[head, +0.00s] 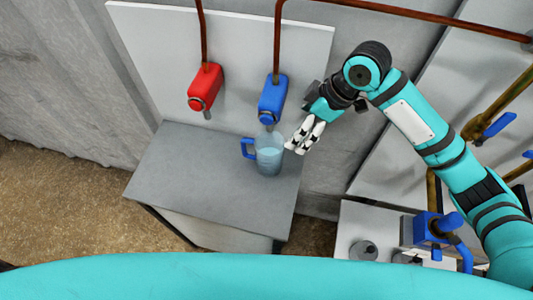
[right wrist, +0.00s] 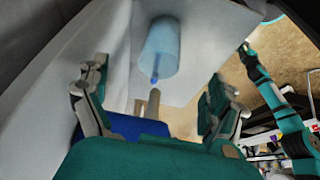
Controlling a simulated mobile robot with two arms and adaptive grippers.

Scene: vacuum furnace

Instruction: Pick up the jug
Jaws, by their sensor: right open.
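The jug (head: 269,160) is translucent pale blue with a blue handle on its left side. It stands upright on the grey table, below the blue tap. My right gripper (head: 303,136) is just to the right of the jug, near its rim. It is open, with nothing between its fingers. In the right wrist view, the jug (right wrist: 158,48) shows ahead, between the two spread fingers and apart from them. A teal arm at the right of that view seems to be my left arm; its gripper end is too small to read.
The grey table (head: 185,165) has free room left of and in front of the jug. The blue tap (head: 272,98) hangs above the jug, close to my right gripper. A red tap (head: 205,86) is further left on the white panel (head: 240,45). Blue-handled valves (head: 435,228) stand at lower right.

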